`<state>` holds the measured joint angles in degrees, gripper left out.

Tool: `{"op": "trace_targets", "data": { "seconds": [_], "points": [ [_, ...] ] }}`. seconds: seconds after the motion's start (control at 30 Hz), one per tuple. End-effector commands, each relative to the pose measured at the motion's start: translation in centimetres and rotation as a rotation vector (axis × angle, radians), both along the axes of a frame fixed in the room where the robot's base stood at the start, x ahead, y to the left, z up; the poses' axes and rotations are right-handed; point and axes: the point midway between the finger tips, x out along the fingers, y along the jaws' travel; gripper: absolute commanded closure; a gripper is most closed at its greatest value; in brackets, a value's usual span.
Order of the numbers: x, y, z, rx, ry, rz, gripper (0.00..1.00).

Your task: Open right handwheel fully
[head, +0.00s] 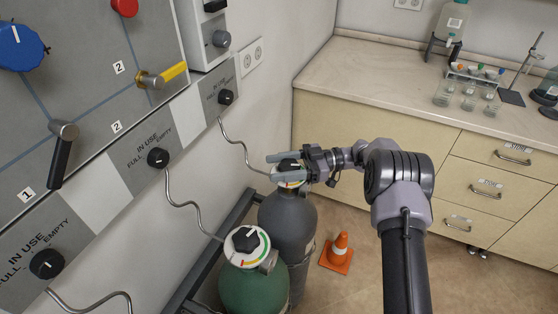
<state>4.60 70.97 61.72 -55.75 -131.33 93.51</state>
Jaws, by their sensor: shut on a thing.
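The right handwheel (287,164) is a black knob on top of the dark grey gas cylinder (288,220). A pale dial with coloured marks sits under it. My gripper (285,163) reaches it from the right, its two grey fingers on either side of the knob and shut on it. The fingers hide part of the knob and dial, so I cannot tell how far it is turned. The left handwheel (246,239), a black knob over a white dial with coloured marks, sits on the green cylinder (254,287) nearer to me.
A grey wall panel (90,110) with knobs and levers stands at the left. Thin metal hoses run from it towards the cylinders. An orange cone (339,250) stands on the floor. A beige bench (430,100) with glassware fills the back right.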

Motion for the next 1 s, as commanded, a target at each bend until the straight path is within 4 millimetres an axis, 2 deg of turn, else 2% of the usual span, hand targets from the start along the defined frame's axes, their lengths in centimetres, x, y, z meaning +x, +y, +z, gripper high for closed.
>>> {"op": "trace_targets", "data": {
  "seconds": [0.4,1.0],
  "points": [
    [-0.61,-0.09,-0.15,0.002,-0.003,0.207,0.87],
    [-0.70,-0.16,0.03,0.002,0.001,0.247,0.87]
  ]
}}
